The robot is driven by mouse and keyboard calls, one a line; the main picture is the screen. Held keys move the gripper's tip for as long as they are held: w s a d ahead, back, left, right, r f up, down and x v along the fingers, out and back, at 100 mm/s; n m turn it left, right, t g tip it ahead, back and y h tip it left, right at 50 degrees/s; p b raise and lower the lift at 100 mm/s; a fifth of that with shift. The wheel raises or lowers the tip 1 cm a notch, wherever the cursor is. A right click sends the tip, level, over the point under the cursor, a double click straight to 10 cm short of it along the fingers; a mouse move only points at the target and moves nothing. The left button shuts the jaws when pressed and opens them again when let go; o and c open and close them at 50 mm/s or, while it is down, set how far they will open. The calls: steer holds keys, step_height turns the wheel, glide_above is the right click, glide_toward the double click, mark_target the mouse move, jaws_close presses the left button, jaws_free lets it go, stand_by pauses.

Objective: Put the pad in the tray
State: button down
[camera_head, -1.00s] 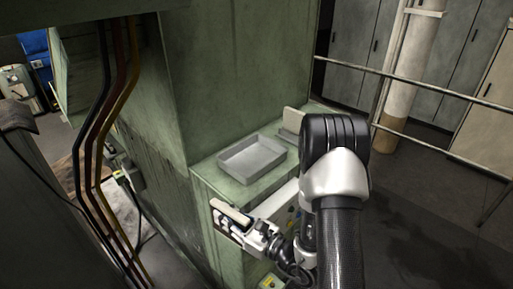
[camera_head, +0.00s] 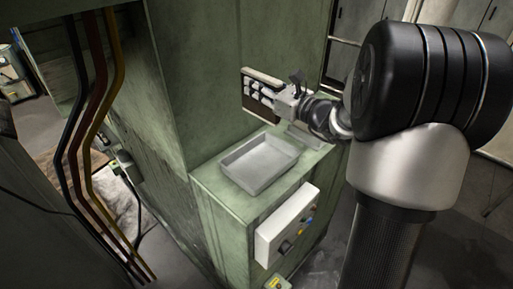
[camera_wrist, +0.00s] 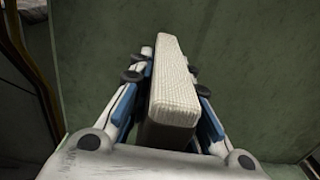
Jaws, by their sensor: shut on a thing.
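The pad is a pale, ribbed rectangular block; in the wrist view the pad (camera_wrist: 172,85) stands on edge between the fingers. My gripper (camera_wrist: 172,88) is shut on it. In the head view my gripper (camera_head: 266,91) holds the pad (camera_head: 262,76) up in the air, in front of the green machine wall and above the far side of the tray. The tray (camera_head: 252,186) is a shallow grey metal box. It sits on the green ledge, and its visible floor is empty.
The green ledge (camera_head: 207,188) juts from a tall green machine wall (camera_head: 215,60). A white control box (camera_head: 285,225) is on its front. Black, red and yellow cables (camera_head: 100,110) hang at the left. A grey object (camera_head: 305,137) lies behind the tray, partly hidden by my arm.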

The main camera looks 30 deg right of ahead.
steer(key=shift+s+f+b, duration=0.1)
steer(key=shift+f+b, duration=1.05)
steer(key=shift+f, duration=8.35)
steer(key=shift+s, duration=0.1)
steer(key=shift+f, duration=0.2)
steer(key=c, duration=1.5)
jaws_free()
steer(key=shift+r, duration=0.2)
